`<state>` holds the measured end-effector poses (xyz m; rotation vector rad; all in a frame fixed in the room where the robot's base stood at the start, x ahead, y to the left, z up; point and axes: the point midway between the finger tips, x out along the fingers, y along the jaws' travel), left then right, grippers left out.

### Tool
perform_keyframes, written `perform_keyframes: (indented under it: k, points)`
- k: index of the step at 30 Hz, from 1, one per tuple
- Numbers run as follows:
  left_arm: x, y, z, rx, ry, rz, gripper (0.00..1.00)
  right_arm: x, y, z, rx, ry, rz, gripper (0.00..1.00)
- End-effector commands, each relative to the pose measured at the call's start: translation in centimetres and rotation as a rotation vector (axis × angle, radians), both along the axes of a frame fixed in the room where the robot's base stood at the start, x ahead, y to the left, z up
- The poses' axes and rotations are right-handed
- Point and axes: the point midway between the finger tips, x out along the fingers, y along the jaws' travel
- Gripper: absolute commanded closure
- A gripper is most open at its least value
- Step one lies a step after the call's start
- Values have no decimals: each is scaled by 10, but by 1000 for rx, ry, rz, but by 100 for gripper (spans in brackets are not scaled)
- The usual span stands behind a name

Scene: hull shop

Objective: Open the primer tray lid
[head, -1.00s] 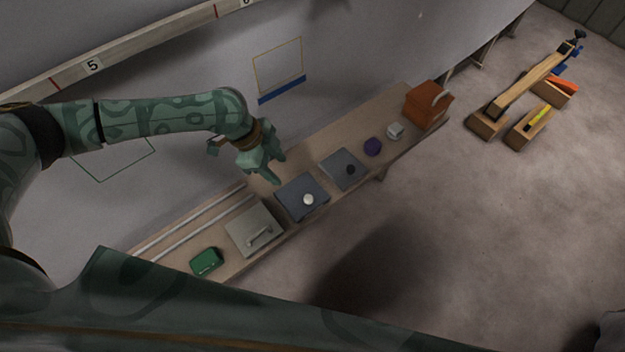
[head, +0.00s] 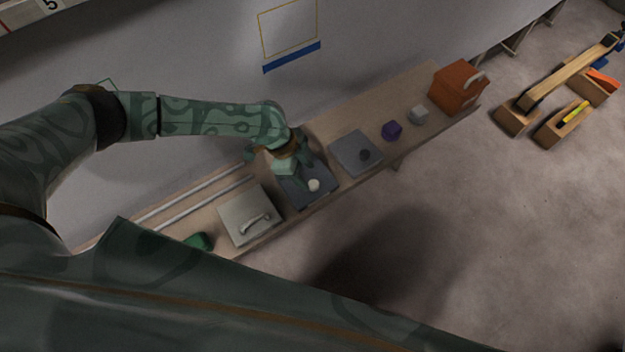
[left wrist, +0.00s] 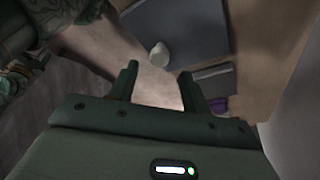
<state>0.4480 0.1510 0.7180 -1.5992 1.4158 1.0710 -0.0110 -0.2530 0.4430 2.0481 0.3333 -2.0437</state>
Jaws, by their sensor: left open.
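Three flat lidded trays sit in a row on the bench, and no label shows which is the primer tray. One has a beige-grey lid with a bar handle (head: 243,208). The middle one has a dark blue-grey lid with a white knob (head: 314,185). The third has a grey-blue lid with a dark knob (head: 353,152). My left gripper (head: 297,180) is over the middle lid, just left of its knob, and covers part of it. In the left wrist view the open, empty fingers (left wrist: 156,84) point toward the white knob (left wrist: 159,54), apart from it. My right gripper is not seen.
On the bench are two pale rods (head: 195,203), a partly hidden green object (head: 199,242), a purple object (head: 392,131), a small pale block (head: 418,115) and an orange box (head: 458,89). A wall stands behind. Open floor (head: 440,250) lies in front.

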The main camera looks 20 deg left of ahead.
Motion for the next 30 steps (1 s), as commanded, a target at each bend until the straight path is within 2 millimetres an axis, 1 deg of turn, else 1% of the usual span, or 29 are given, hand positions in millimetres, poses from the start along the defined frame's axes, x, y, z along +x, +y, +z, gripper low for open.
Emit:
perform_keyframes:
  k: [1, 3, 6, 10, 18, 19, 20, 21, 24, 28, 30]
  points:
    - [0, -4, -15, 0, 4, -1, 52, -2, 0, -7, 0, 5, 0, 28]
    - [1, -9, -25, 1, 2, 0, 52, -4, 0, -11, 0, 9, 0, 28]
    - [1, -14, -36, 1, 1, 1, 52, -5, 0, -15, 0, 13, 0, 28]
    - [2, -17, -42, 1, 0, -1, 52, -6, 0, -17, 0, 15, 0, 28]
    - [2, -18, -43, 0, -1, 0, 52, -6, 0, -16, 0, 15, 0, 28]
    - [2, -18, -43, 0, -1, 0, 55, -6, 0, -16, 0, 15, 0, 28]
    - [2, -18, -43, 0, -1, 0, 64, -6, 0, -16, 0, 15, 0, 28]
    - [2, -18, -43, 0, -1, 0, 75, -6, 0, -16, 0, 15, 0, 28]
    - [2, -17, -43, 0, -1, 0, 100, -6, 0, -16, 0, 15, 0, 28]
    - [3, -16, -43, 1, 0, 1, 100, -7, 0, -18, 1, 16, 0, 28]
    - [8, -10, -46, 1, 1, 4, 100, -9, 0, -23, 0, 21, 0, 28]
